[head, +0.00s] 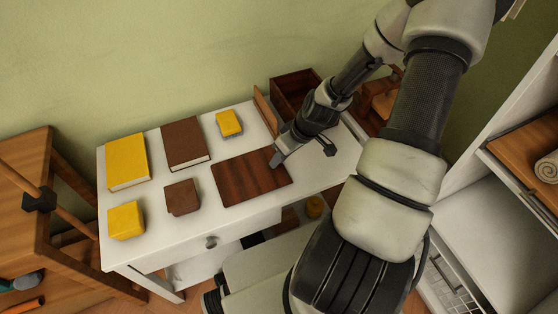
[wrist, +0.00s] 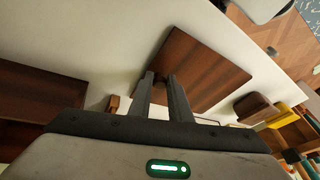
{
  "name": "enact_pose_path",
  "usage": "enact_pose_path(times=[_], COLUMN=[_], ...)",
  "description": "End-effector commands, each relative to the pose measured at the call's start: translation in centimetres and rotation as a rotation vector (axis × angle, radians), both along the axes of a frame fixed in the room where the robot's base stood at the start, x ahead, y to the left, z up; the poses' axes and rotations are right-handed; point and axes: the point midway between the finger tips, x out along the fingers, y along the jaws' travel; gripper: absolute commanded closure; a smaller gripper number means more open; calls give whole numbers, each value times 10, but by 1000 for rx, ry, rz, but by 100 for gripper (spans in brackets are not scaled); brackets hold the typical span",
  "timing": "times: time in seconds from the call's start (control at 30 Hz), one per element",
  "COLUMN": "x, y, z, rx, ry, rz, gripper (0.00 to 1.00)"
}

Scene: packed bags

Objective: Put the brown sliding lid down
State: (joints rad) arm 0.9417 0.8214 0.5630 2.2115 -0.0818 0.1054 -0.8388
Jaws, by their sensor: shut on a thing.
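The brown sliding lid (head: 250,178) is a flat dark-wood board over the white table, roughly level, at the front middle. In the wrist view the lid (wrist: 205,70) lies just beyond my fingers. My gripper (head: 277,158) is at the lid's right edge; in the wrist view its fingertips (wrist: 160,80) are shut on that edge. The grip itself is partly hidden. I cannot tell whether the lid touches the tabletop or is slightly above it.
An open dark-wood box (head: 296,88) and a thin upright light-brown panel (head: 265,110) stand behind my gripper. Yellow and brown books and blocks, including a brown block (head: 182,197), occupy the table's left. White tabletop (head: 325,177) is bare right of the lid.

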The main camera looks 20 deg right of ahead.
Motion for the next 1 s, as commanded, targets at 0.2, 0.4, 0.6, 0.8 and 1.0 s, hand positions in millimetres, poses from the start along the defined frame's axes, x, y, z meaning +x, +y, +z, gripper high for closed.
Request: enact_pose_path(times=[0.2,0.4,0.6,0.8,1.0], x=[1,0,0,0,-7], y=[0,0,0,-1,-10], z=[-5,-6,-6,-2,27], rx=[-2,-1,-1,-1,-3], ry=[-2,-1,-1,-2,-3], rz=[0,0,0,-1,-3], gripper=[100,73,64,64,64])
